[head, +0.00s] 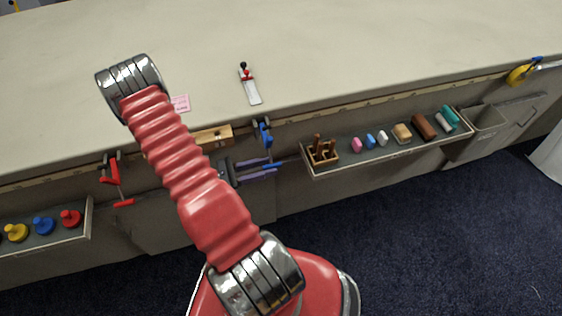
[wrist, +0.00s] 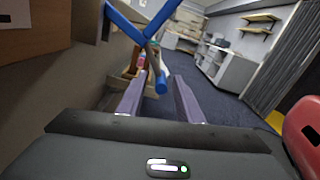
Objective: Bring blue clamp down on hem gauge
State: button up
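The blue clamp (head: 264,136) hangs at the table's front edge, to the right of a wooden block. In the wrist view its blue bars (wrist: 160,72) cross close in front of my gripper. My gripper (head: 279,167) is just below the blue clamp, with its two purple fingers pointing right. The fingers are apart in the wrist view (wrist: 157,82), with the lower end of a blue bar seen between their tips; I cannot tell whether they touch it. The hem gauge (head: 252,92), a thin pale strip with a red and black part at its far end, lies on the tabletop behind the clamp.
A red clamp (head: 115,180) hangs from the front edge at left, and a yellow one (head: 520,73) sits far right. A shelf with coloured blocks (head: 385,153) juts out right of my gripper. A pink card (head: 180,104) lies near the edge. The tabletop is mostly clear.

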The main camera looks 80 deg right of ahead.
jog(key=shift+x, duration=2.55)
jog(key=shift+c, duration=0.4)
grip_shut()
jog(key=shift+w+d, duration=0.1)
jog(key=shift+d, duration=0.1)
jog(key=shift+a+r, duration=0.1)
jog(key=shift+a, duration=0.05)
